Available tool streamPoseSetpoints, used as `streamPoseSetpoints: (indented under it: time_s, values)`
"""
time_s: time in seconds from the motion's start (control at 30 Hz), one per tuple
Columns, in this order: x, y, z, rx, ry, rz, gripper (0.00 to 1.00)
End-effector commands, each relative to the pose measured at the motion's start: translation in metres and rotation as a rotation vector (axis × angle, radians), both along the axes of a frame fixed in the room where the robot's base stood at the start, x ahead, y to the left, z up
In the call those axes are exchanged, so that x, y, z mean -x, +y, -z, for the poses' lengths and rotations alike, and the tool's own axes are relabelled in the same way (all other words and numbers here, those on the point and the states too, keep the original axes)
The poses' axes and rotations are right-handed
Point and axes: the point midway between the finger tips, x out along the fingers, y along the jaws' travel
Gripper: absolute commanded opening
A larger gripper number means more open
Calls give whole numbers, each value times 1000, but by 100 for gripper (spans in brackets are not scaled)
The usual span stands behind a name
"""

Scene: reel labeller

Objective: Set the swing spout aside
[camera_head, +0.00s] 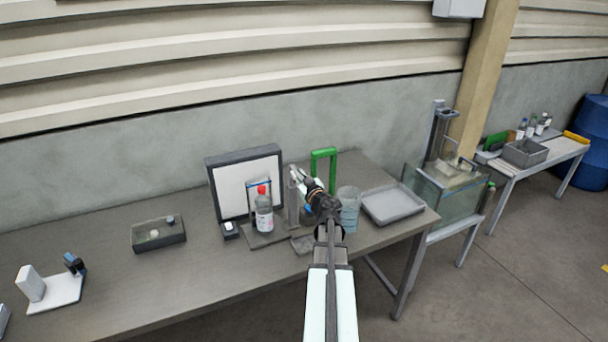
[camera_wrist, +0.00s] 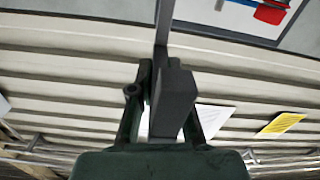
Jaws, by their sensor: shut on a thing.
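My gripper (camera_head: 306,186) is over the middle of the bench, beside the white board and in front of the green frame. In the wrist view its two dark fingers (camera_wrist: 162,105) are shut on a dark grey block with a thin bar running up from it, which looks like the swing spout (camera_wrist: 174,92). In the head view the arm and gripper hide most of the held part. I cannot tell there whether it is clear of the grey stand beneath.
A bottle with a red cap (camera_head: 264,212) stands left of the gripper before the white board (camera_head: 246,184). A clear jar (camera_head: 349,210) is close on the right. An empty grey tray (camera_head: 393,204) lies farther right. A green frame (camera_head: 323,153) rises behind.

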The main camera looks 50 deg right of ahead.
Motion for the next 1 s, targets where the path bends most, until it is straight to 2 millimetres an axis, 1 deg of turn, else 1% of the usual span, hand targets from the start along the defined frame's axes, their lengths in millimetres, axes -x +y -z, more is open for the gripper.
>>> streamPoseSetpoints:
  time_s: [0.4,0.43,0.47,0.5,0.83,0.93,1.0]
  values:
    - [0,0,2,-1,1,-1,0]
    - [0,0,2,-1,2,-1,26]
    - [0,0,2,-1,2,-1,37]
    - [0,1,2,-1,2,-2,41]
    - [2,2,1,-1,1,-3,41]
    - [9,6,1,-1,1,-2,41]
    - [17,10,1,-1,1,-2,41]
